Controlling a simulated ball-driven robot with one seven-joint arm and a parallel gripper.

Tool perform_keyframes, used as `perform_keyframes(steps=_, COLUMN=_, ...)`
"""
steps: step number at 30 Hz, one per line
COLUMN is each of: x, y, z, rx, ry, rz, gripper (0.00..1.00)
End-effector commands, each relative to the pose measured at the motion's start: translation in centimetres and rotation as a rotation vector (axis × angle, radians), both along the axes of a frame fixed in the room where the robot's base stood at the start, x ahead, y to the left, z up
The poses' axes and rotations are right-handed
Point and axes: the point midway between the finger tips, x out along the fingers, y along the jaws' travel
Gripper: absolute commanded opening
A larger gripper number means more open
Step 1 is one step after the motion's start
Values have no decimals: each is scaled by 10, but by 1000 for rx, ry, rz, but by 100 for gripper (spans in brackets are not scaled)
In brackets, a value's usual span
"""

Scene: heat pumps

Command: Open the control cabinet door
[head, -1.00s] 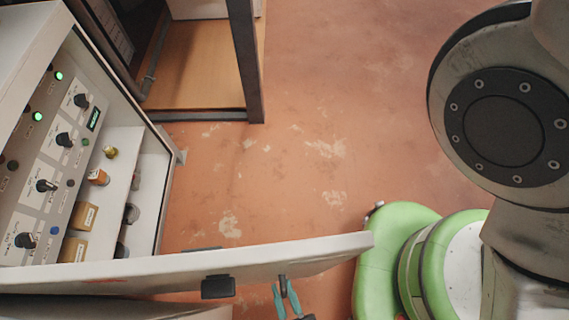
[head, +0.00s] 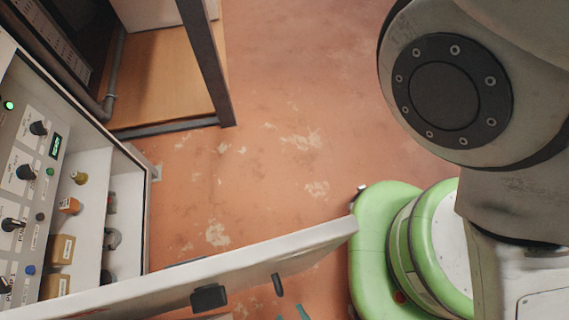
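The control cabinet (head: 150,215) stands at the left in the head view, with its inside showing. Its white door (head: 250,262) stands open, swung out across the bottom of the view. A dark handle (head: 278,285) sticks out of the door's outer face, to the right of a black latch block (head: 209,298). My gripper (head: 291,314) shows only as two teal fingertips at the bottom edge. The tips are spread, with a gap between them, just below the handle and apart from it. The rest of the gripper is out of view.
Inside the cabinet are a panel of knobs and lights (head: 22,180) and a shelf of small parts (head: 85,215). A dark-framed unit (head: 205,60) stands behind it. The reddish floor (head: 300,110) between cabinet and my green base is clear.

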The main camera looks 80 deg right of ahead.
Motion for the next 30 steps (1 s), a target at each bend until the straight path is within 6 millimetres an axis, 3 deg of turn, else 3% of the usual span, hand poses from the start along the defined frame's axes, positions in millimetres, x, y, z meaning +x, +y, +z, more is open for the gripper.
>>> perform_keyframes(steps=3, x=-11, y=18, z=-2, rx=1, ry=2, rz=0, gripper=38)
perform_keyframes(steps=9, x=-21, y=34, z=-1, rx=1, ry=1, rz=0, gripper=38)
perform_keyframes(steps=30, x=-23, y=36, z=0, rx=0, ry=-1, rz=0, gripper=38)
